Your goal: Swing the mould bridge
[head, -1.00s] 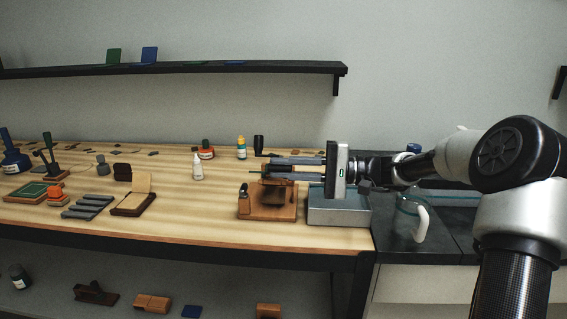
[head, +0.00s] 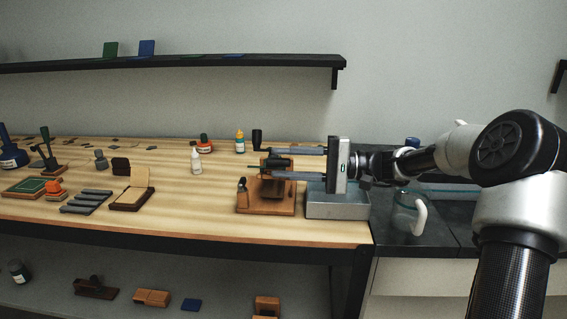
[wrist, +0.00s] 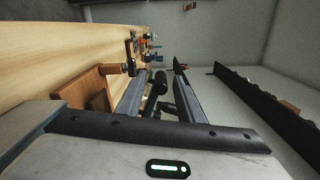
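A wooden stand (head: 265,205) with an upright brown board and a small knob at its left sits near the bench's right end. A dark green bar-like part (head: 277,162), probably the mould bridge, shows above the stand. My gripper (head: 271,164) reaches in from the right, its fingers spread one above the other in the head view, with the dark part between them. In the wrist view the fingers (wrist: 157,92) are apart, and a dark green rod (wrist: 155,88) lies between them with gaps visible. Whether either finger touches it is hard to tell.
A grey metal box (head: 338,205) stands just right of the wooden stand. A black handle (head: 257,138) stands upright behind the gripper. A white bottle (head: 196,162) and a yellow-capped bottle (head: 240,143) stand to the left. The bench front before the stand is clear.

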